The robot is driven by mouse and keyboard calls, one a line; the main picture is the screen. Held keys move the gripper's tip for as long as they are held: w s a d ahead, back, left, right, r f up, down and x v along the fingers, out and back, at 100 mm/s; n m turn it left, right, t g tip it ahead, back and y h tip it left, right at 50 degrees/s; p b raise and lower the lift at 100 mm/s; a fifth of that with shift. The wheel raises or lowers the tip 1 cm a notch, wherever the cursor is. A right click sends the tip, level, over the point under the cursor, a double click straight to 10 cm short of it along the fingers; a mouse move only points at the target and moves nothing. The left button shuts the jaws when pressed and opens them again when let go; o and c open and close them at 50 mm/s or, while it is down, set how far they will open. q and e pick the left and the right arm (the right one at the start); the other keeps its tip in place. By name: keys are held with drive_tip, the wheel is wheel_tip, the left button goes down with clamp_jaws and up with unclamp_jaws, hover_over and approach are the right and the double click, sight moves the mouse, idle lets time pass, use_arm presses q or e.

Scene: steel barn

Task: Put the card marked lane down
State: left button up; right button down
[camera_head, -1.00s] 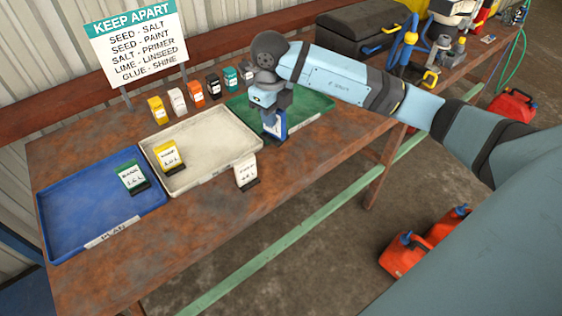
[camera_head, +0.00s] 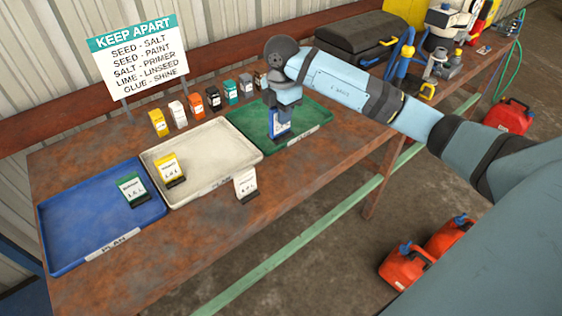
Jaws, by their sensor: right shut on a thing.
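My right gripper (camera_head: 281,110) is shut on a blue and white card (camera_head: 280,126). It holds the card upright, low over the left part of the green tray (camera_head: 318,108). Whether the card's foot touches the tray floor, I cannot tell. The writing on it is too small to read. A green and white card (camera_head: 132,190) stands in the blue tray (camera_head: 60,225). A yellow and white card (camera_head: 170,170) stands in the white tray (camera_head: 225,145). My left gripper is not in view.
A white card (camera_head: 246,184) with a dark foot stands on the bench (camera_head: 200,225) in front of the white tray. Several small coloured cards (camera_head: 213,99) stand in a row behind the trays. A "KEEP APART" sign (camera_head: 140,65) and a black case (camera_head: 355,42) stand further back.

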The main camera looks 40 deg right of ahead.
wheel_tip(320, 180, down, 16)
drive_tip(key=shift+r+p, duration=0.1)
drive_tip(key=shift+p, duration=0.7)
drive_tip(key=shift+f, duration=0.2)
drive_tip(key=c, duration=1.1)
unclamp_jaws()
